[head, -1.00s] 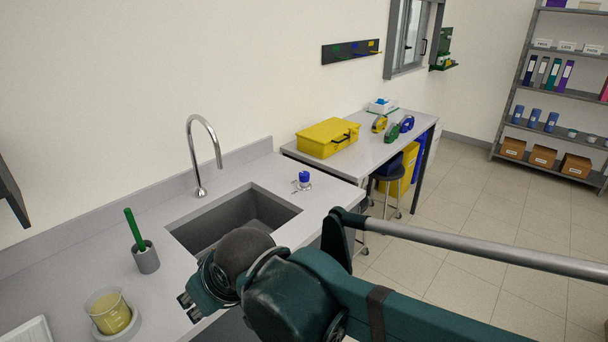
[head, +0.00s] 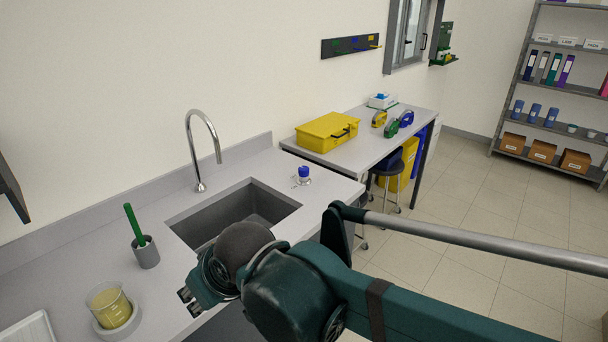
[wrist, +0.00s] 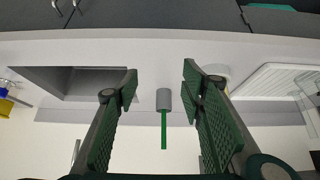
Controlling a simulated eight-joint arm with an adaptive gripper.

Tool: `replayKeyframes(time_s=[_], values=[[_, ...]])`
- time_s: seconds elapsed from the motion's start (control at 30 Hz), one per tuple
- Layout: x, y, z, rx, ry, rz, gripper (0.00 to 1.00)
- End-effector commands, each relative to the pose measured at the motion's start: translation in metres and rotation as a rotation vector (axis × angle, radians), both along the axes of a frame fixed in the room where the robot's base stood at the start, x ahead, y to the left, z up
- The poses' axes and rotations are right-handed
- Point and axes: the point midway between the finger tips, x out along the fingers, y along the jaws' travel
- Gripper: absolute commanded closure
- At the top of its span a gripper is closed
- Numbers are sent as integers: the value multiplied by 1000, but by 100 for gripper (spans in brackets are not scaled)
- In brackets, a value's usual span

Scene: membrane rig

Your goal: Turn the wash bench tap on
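The wash bench tap (head: 207,127) is a tall chrome gooseneck behind the grey sink (head: 180,225), its spout curving over the basin. I cannot make out its handle. A small clear item with a blue top (head: 304,173) stands on the bench right of the sink; I cannot tell what it is. My gripper (head: 187,302) is at the bench's front edge, in front of the sink and well apart from the tap. In the wrist view my gripper (wrist: 156,88) has its two green fingers spread wide, with nothing held between them.
A grey holder with a green-handled tool (head: 146,254) stands left of the sink. A beaker of yellow liquid (head: 108,303) and a white rack (head: 32,334) are nearer the front left. A yellow case (head: 326,133) lies on the far table. The bench between holder and sink is clear.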

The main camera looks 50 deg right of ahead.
Motion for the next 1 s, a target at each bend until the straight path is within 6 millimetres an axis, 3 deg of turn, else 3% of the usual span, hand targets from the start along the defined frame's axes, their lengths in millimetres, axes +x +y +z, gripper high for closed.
replayKeyframes(time_s=[0.67, 1.0], values=[[2, -1, 2, 0, 1, -4, 57], [29, -22, 25, 1, 14, -52, 57]])
